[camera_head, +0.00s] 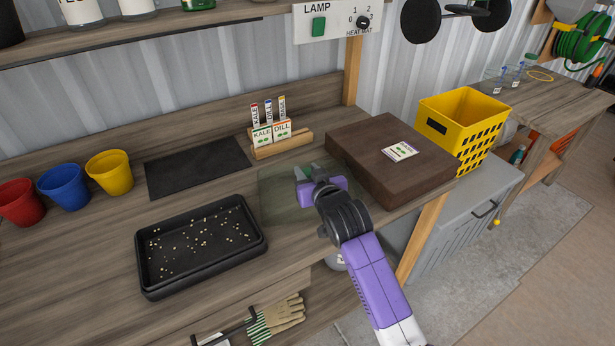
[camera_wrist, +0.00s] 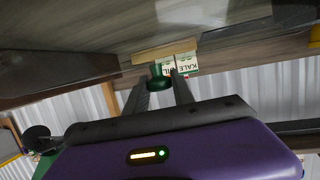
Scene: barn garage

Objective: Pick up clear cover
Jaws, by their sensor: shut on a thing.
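The clear cover (camera_head: 283,204) shows in the head view as a faint greenish see-through panel over the bench, between the black seed tray and the brown box. My gripper (camera_head: 308,173) is at its upper right part. In the wrist view my gripper (camera_wrist: 159,80) has its two fingers on either side of a small green knob (camera_wrist: 160,72), and it is shut on this knob, which looks like the cover's handle. My purple wrist hides part of the cover. I cannot tell whether the cover touches the bench.
The black tray (camera_head: 150,284) with pale seeds lies left of the cover. A dark mat (camera_head: 197,166) and a wooden holder (camera_head: 283,147) with seed packets stand behind. A brown box (camera_head: 375,165) and a yellow crate (camera_head: 445,130) are at right. Three coloured pots stand far left.

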